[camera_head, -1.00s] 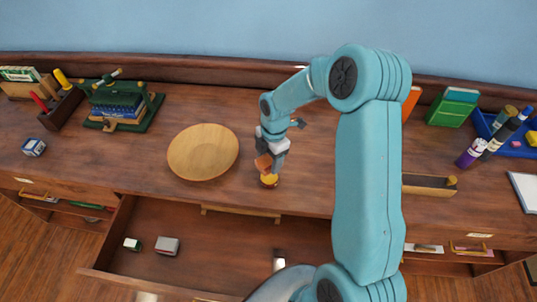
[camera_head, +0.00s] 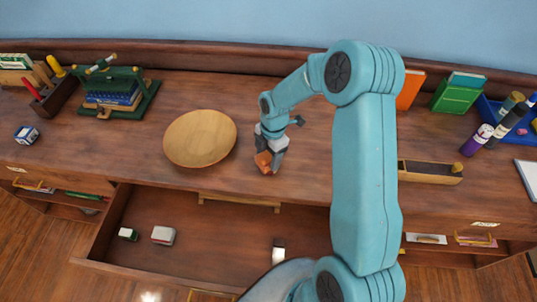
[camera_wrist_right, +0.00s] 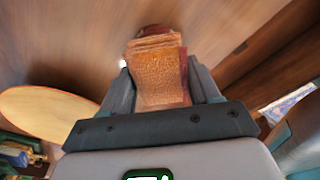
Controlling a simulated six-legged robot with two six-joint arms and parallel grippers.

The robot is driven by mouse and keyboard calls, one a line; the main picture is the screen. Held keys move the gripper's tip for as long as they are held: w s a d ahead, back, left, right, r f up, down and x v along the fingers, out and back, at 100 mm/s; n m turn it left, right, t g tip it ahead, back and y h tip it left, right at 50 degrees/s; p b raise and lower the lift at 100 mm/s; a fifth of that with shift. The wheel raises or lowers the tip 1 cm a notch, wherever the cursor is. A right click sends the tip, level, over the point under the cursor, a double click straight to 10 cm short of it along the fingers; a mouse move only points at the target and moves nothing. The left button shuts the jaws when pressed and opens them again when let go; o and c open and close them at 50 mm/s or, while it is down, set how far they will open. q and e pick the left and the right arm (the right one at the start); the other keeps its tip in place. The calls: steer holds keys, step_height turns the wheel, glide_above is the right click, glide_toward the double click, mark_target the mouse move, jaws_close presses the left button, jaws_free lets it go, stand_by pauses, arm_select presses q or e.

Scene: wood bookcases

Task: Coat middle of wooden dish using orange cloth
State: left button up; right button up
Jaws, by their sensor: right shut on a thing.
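The wooden dish (camera_head: 201,138) is a shallow, round, pale bowl on the desk top, left of my right gripper. Part of it also shows at the left of the wrist view (camera_wrist_right: 50,110). My right gripper (camera_head: 270,150) is shut on the orange cloth (camera_head: 264,163), a small folded brown-orange piece. The cloth sits between the fingers in the wrist view (camera_wrist_right: 160,78). The gripper is to the right of the dish, apart from it, with the cloth low over the desk; contact is unclear. My left gripper is not in view.
An open drawer (camera_head: 200,236) below the desk's front edge holds small boxes (camera_head: 163,235). A green book press (camera_head: 120,92) stands left. A wooden tray (camera_head: 430,172), green books (camera_head: 458,94) and bottles (camera_head: 477,140) stand right. Desk around the dish is mostly clear.

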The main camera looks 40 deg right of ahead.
steer(key=shift+w+d+f, duration=0.1)
steer(key=shift+w+f, duration=0.1)
steer(key=shift+s, duration=0.15)
steer(key=shift+f, duration=0.2)
steer(key=shift+b, duration=0.3)
steer(key=shift+f, duration=0.2)
stand_by(1.1)
